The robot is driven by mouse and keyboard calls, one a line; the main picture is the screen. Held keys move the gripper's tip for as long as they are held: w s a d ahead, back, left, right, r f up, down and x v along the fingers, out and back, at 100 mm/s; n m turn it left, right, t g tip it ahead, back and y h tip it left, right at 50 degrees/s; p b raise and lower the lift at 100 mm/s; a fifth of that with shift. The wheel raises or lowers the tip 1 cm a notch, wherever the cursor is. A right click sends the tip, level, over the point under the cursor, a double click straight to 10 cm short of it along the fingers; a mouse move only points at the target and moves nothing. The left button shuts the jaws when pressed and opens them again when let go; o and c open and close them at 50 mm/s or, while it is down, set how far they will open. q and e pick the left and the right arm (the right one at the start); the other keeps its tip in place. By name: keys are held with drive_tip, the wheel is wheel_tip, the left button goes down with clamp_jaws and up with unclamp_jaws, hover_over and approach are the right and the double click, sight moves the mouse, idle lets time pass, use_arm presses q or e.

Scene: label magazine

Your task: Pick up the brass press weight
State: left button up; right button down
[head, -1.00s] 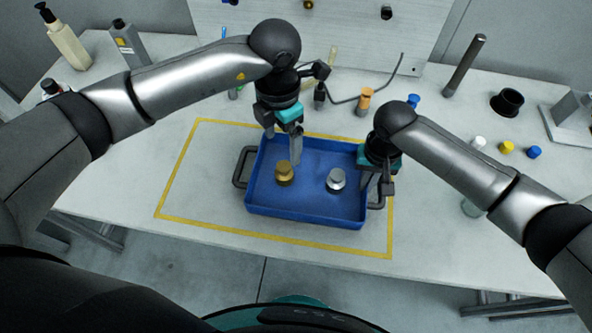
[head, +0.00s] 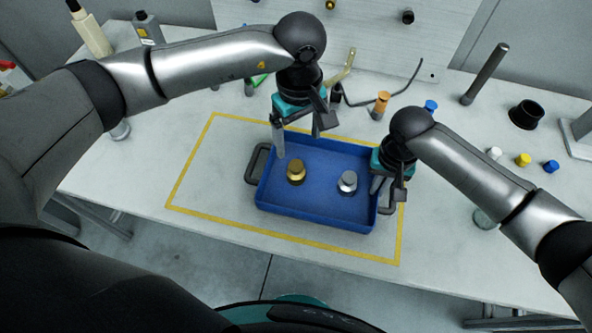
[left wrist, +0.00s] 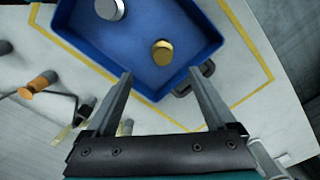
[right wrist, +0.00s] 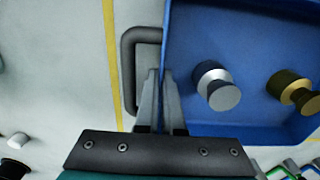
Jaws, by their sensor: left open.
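The brass press weight (head: 296,172) stands upright in the left half of the blue tray (head: 310,217). It also shows in the left wrist view (left wrist: 162,52) and at the right of the right wrist view (right wrist: 294,92). My left gripper (head: 299,140) is open and empty above the tray's far left part, apart from the brass weight. In the left wrist view the weight lies beyond the fingertips (left wrist: 160,74). My right gripper (head: 386,186) is at the tray's right end, its fingers (right wrist: 160,75) close together on the tray wall beside the handle.
A silver weight (head: 348,181) stands in the tray, right of the brass one. Yellow tape (head: 205,150) frames the tray area. Behind the tray are an orange-topped tool (head: 381,104) and bent rods. A black cup (head: 526,114) stands far right. The table left of the tray is clear.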

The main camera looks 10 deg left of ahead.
sight(296, 165)
use_arm(q)
wheel_tip(296, 165, down, 6)
drive_tip(key=m, duration=1.1)
drive_tip(key=shift+r, duration=0.2)
drive_tip(key=shift+s+a+f, duration=0.1)
drive_tip(key=shift+a+f, duration=0.05)
drive_tip(key=shift+f, duration=1.35)
drive_tip(key=shift+a+f, duration=0.1)
drive_tip(key=shift+f, duration=1.4)
clamp_jaws()
